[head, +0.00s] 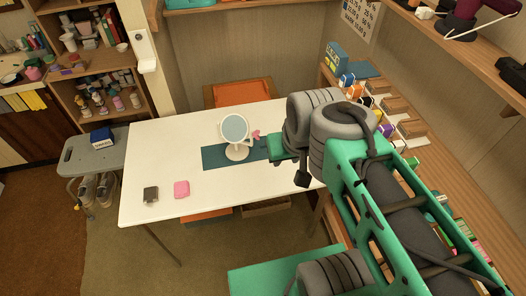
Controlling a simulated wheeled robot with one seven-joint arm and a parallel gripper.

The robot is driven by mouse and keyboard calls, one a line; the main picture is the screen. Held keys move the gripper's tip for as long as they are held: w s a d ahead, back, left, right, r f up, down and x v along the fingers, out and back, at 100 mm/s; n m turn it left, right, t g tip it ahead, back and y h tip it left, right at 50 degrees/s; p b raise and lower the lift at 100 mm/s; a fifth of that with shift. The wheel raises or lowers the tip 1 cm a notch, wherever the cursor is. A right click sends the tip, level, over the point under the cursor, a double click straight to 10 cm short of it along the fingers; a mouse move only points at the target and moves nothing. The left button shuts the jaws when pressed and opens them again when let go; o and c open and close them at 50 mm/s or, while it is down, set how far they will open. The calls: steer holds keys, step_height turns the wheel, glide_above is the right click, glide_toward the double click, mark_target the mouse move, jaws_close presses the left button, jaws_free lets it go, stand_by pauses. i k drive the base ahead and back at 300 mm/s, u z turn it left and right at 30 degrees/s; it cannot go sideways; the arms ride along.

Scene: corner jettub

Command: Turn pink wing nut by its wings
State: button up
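A small pink piece (256,135), which looks like the wing nut, shows at the right side of a round white mirror (236,129) on a stand. Its wings are too small to make out clearly. The mirror stands upright on a dark teal mat (212,160) on the white table. The end of my arm, with my gripper (302,179), is to the right of the nut, over the table's right part, with a visible gap between them. My arm hides much of the gripper, and its fingers cannot be made out clearly.
The white table (155,150) is clear at its left and front, apart from a pink block (181,188) and a dark block (150,194). An orange chair (242,92) stands behind it. A cluttered wooden shelf (395,105) runs along the right. A grey stool (85,158) stands at the left.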

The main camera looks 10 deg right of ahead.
mark_target(255, 134)
steer(key=u, duration=0.9)
steer(key=i, duration=1)
steer(key=u, duration=0.1)
